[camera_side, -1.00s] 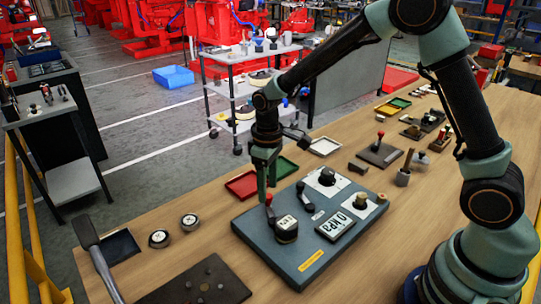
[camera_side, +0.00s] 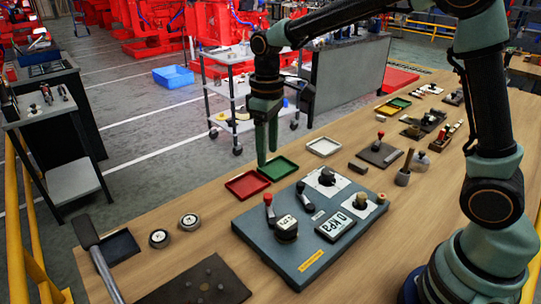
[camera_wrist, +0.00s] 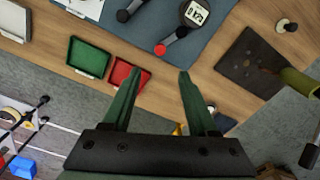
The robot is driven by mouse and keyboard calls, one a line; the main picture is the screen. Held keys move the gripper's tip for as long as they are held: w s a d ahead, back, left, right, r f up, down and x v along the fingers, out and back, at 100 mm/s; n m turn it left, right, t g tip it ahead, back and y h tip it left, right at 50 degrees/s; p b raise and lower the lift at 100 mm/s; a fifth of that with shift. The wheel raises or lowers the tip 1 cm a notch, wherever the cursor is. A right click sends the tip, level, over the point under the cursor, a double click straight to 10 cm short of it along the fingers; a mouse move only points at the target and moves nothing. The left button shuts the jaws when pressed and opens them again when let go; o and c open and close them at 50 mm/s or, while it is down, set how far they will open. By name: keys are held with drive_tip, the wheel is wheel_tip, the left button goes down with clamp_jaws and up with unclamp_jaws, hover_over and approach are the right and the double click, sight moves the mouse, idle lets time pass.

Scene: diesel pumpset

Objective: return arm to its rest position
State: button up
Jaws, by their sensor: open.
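My gripper (camera_side: 266,150) hangs fingers down above the far edge of the workbench, near the red and green trays, clear of the panel. In the wrist view my gripper (camera_wrist: 158,75) shows two green fingers spread apart with nothing between them. The grey-blue panel (camera_side: 257,238) lies on the wooden bench (camera_side: 185,258).
A red tray (camera_side: 248,184) and a green tray (camera_side: 278,169) lie below my gripper. A white tray (camera_side: 323,147) is farther right. Two round discs (camera_side: 159,238) and a long-handled tool (camera_side: 97,258) lie at left. A wheeled cart (camera_side: 222,95) stands behind the bench.

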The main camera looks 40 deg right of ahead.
drive_tip(key=s+d+r+m+t, duration=0.2)
drive_tip(key=s+d+r, duration=0.1)
drive_tip(key=s, duration=0.4)
drive_tip(key=s+d+r+m+t, duration=0.2)
drive_tip(key=s+d+r+t, duration=0.1)
drive_tip(key=s, duration=0.4)
drive_tip(key=shift+d+r+m+t, duration=0.3)
drive_tip(key=shift+d+r, duration=0.1)
drive_tip(key=shift+d, duration=0.05)
